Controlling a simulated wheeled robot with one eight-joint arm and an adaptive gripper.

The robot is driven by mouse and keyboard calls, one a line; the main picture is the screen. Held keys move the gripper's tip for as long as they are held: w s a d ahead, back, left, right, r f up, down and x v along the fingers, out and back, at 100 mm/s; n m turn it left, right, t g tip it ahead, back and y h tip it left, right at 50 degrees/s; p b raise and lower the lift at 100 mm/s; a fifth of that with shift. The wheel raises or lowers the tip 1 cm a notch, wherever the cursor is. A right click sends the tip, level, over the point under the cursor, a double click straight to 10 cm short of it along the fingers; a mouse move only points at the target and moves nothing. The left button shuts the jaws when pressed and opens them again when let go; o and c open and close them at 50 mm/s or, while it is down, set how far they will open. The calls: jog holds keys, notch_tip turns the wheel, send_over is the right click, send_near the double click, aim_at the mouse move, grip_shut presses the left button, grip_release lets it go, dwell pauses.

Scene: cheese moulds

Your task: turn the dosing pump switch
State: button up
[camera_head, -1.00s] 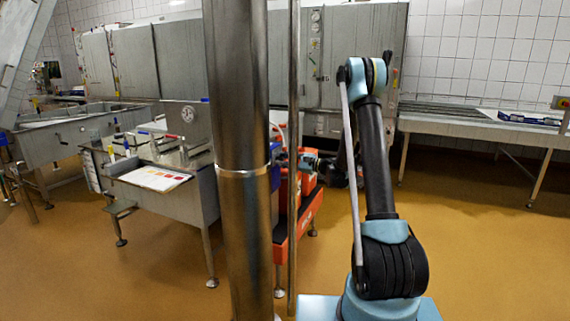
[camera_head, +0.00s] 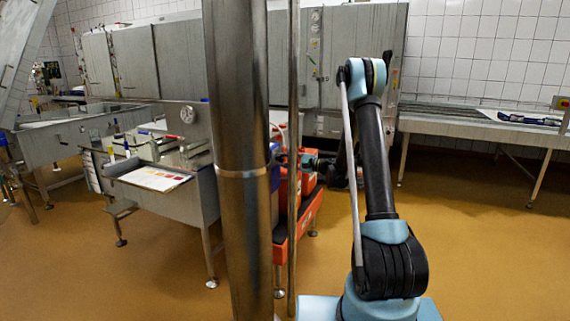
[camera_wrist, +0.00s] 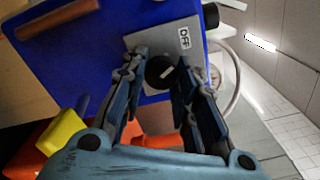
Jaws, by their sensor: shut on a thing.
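The dosing pump switch is a round black knob (camera_wrist: 160,72) with a pale mark, on a grey plate (camera_wrist: 190,37) with an "OFF" label. The plate sits on a blue box (camera_wrist: 85,60) in the wrist view. My gripper (camera_wrist: 160,75) is shut on the knob, one finger on each side. In the head view the blue box is mostly hidden behind the metal column, and my gripper (camera_head: 300,161) shows small beside the orange pump unit (camera_head: 305,212). The knob cannot be made out there.
A yellow part (camera_wrist: 62,130) and orange casing lie below the box in the wrist view. A steel table (camera_head: 165,205) with a colour chart stands left, and a long bench (camera_head: 480,128) stands right. The floor at the right is clear.

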jog(key=shift+s, duration=0.15)
jog(key=o, duration=1)
jog(key=shift+o, duration=0.2)
jog(key=shift+d, duration=0.15)
jog(key=v, duration=1.1)
jog(key=shift+d, duration=0.35)
dwell(4.8)
